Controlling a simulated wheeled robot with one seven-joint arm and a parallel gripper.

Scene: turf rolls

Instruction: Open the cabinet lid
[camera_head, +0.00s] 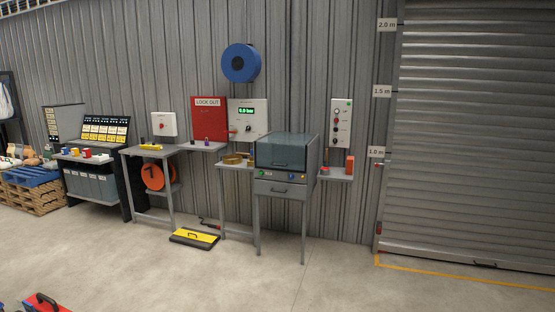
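The cabinet (311,165) is a grey metal box on thin legs, standing against the corrugated wall right of centre. Its lid (284,148) is a teal-tinted panel at the upper front, with a dark handle along its lower edge. The lid looks shut. Below it are a strip with small coloured buttons (291,177) and a grey drawer front (280,189) with its own handle. My gripper is not in view.
Grey work tables (190,148) stand left of the cabinet; a small shelf (336,175) with red items is to its right. A red toolbox-like object (42,303) shows at bottom left. The concrete floor (330,270) is otherwise open.

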